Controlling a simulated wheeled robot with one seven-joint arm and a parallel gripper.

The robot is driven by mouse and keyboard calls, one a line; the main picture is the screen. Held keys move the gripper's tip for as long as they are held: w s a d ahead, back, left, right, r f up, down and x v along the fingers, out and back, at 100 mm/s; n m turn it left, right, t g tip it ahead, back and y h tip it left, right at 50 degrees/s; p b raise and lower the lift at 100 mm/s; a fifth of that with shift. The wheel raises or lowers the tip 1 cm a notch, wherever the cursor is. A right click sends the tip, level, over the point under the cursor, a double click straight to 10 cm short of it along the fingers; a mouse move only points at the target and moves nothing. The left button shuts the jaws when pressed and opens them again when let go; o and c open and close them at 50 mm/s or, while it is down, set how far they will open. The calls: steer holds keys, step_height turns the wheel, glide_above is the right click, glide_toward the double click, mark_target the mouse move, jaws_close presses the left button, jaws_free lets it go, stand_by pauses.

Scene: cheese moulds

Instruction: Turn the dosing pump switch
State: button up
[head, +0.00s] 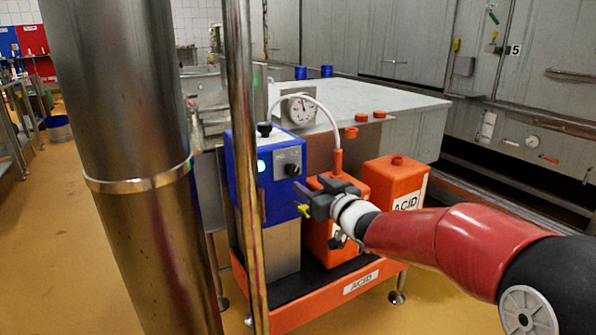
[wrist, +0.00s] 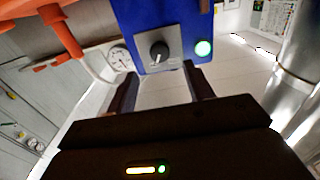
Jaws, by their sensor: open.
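The dosing pump (head: 268,178) is a blue box with a lit green light, standing in the middle of the head view. Its switch (head: 291,169) is a dark knob on a grey plate on the front face. In the wrist view the switch (wrist: 159,51) shows as a black round knob with a white pointer mark, with the green light (wrist: 203,48) beside it. My gripper (head: 302,199) is open and empty, just in front of and a little below the pump's face. In the wrist view its two fingers (wrist: 160,88) stand apart below the knob, not visibly touching it.
Two orange acid canisters (head: 397,180) stand beside the pump on an orange tray (head: 335,299). A white hose (head: 325,112) arches from behind the pump to a canister. A round gauge (head: 302,109) is behind. A steel column (head: 128,180) and thin pole (head: 245,150) stand at left.

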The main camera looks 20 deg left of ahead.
mark_target(295, 172)
steer(key=p+x, duration=0.1)
steer(key=x, duration=0.6)
steer(key=c, duration=1)
steer(key=shift+o, duration=0.2)
steer(key=shift+f, duration=0.1)
steer(key=shift+b, duration=0.35)
steer(key=n+b, duration=0.2)
steer(key=shift+d+f+n+b, duration=0.1)
steer(key=shift+f+n+b, duration=0.1)
steer(key=shift+n+b, duration=0.15)
steer(key=n+b, duration=0.2)
steer(key=shift+n, duration=0.35)
steer(key=n+b, duration=0.4)
steer(key=n, duration=0.2)
steer(key=shift+r, duration=0.2)
steer(key=shift+n, duration=0.4)
